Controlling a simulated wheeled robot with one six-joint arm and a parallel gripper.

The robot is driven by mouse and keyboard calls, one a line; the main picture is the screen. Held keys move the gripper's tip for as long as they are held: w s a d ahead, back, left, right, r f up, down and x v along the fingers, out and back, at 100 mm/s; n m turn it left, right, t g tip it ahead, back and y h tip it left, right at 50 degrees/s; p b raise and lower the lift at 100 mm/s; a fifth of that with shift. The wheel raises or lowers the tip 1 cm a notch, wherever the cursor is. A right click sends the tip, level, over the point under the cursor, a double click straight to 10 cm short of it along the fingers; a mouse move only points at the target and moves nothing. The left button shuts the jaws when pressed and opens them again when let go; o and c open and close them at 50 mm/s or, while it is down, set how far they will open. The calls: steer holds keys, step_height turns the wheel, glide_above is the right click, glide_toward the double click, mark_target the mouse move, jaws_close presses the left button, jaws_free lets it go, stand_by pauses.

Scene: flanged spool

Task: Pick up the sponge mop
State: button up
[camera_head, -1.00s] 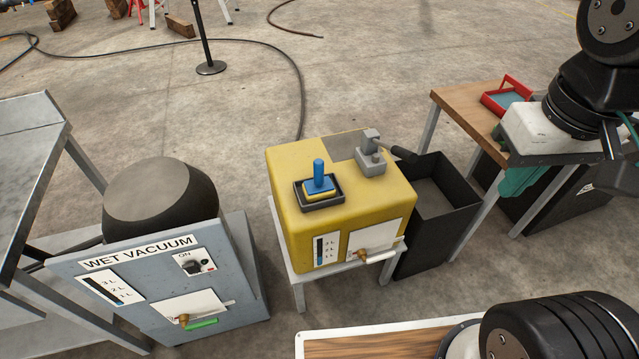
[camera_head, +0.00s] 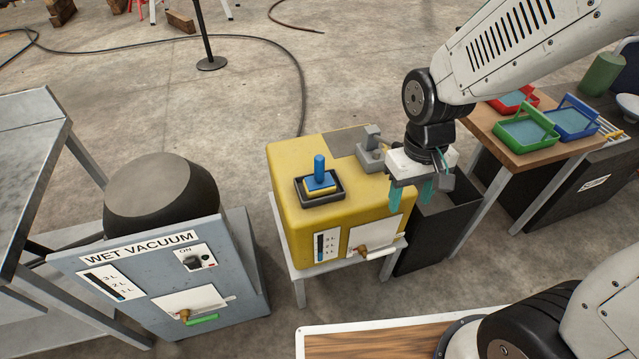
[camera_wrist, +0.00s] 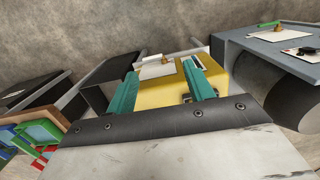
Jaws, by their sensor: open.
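The sponge mop is a blue upright handle (camera_head: 319,168) on a yellow sponge block. It stands in a dark shallow tray (camera_head: 337,197) on top of the yellow tank (camera_head: 372,203). My gripper (camera_head: 411,196) is to the right of the mop, above the tank's right edge and the black bin. Its two teal fingers point down, apart and empty. In the wrist view the open fingers (camera_wrist: 160,80) frame part of the yellow tank (camera_wrist: 165,95). The mop cannot be made out in that view.
A grey fitting (camera_head: 370,155) stands on the tank, right of the mop. A black bin (camera_head: 432,235) is beside the tank. A wet vacuum (camera_head: 160,265) stands at left. A wooden table (camera_head: 490,125) holds red, green and blue trays at right.

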mark_target(317, 162)
steer(key=w+a+f+n+t+y, duration=0.1)
steer(key=w+a+f+t, duration=0.3)
steer(key=f, duration=0.6)
steer(key=w+a+f+n+t+y, duration=0.1)
steer(key=w+a+f+t, duration=0.1)
steer(key=w+a+f, duration=0.45)
steer(key=w+a+r+t+y, duration=0.1)
steer(key=w+t, duration=0.1)
steer(key=w, duration=0.1)
steer(key=w+a+r+t+y, duration=0.1)
steer(key=w+t, duration=0.1)
steer(key=t, duration=0.1)
steer(key=w+a+r+t+y, duration=0.1)
steer(key=w+t, duration=0.1)
steer(key=w, duration=0.1)
steer(key=shift+w, duration=0.3)
steer(key=shift+w+a+t, duration=0.1)
steer(key=shift+w+t, duration=0.15)
steer(key=shift+t, duration=0.05)
steer(key=x, duration=0.7)
steer(key=shift+w+r, duration=0.2)
steer(key=shift+w, duration=0.05)
jaws_close()
